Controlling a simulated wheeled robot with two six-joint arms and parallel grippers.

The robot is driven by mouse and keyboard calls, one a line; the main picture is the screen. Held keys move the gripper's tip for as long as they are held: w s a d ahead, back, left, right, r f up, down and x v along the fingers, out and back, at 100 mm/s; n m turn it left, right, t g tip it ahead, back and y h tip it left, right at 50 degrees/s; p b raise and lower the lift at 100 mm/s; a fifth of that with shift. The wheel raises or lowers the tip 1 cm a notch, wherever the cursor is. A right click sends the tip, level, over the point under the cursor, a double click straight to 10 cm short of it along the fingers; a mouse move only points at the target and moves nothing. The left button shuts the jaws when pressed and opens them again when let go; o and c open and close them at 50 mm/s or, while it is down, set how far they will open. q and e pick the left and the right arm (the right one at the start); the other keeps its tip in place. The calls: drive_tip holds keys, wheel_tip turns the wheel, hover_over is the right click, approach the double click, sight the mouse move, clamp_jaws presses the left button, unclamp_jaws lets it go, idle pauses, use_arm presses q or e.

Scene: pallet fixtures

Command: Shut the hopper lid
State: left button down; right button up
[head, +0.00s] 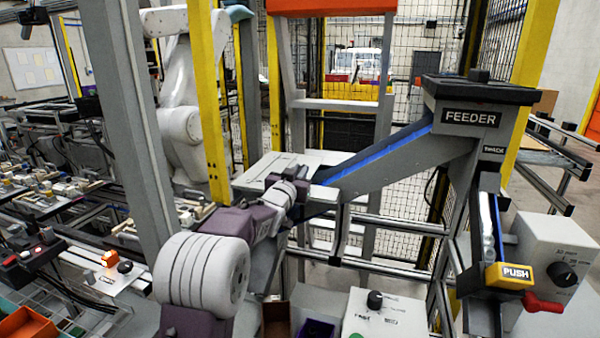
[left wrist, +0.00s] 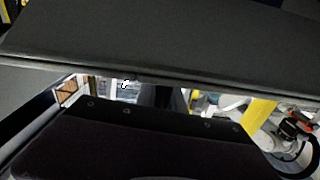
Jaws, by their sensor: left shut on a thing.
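The feeder hopper (head: 470,118), labelled FEEDER, stands at the upper right of the head view. Its dark lid (head: 455,90) appears to lie flat on top, with a small dark knob (head: 480,75). My left arm reaches from the lower middle towards the light panel at the chute's low end. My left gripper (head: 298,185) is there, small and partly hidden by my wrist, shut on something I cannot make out. In the left wrist view a broad dark grey panel (left wrist: 160,40) crosses close above the dark gripper body; the fingertips are hidden. My right gripper is out of view.
A grey chute (head: 400,155) with a blue edge slopes from the hopper down to the light panel (head: 255,178). A yellow PUSH block (head: 508,275) and a control box (head: 555,250) stand at the right. Grey and yellow posts (head: 208,100) rise at the left.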

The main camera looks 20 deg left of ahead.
use_arm(q)
drive_tip(key=c, duration=1.5)
unclamp_jaws()
drive_tip(key=shift+f, duration=0.35)
drive_tip(key=shift+o, duration=0.2)
drive_tip(key=shift+w, duration=0.15)
drive_tip(key=s+b, duration=0.1)
drive_tip(key=s, duration=0.8)
drive_tip(key=shift+d+b, duration=0.3)
drive_tip(key=shift+d, duration=0.05)
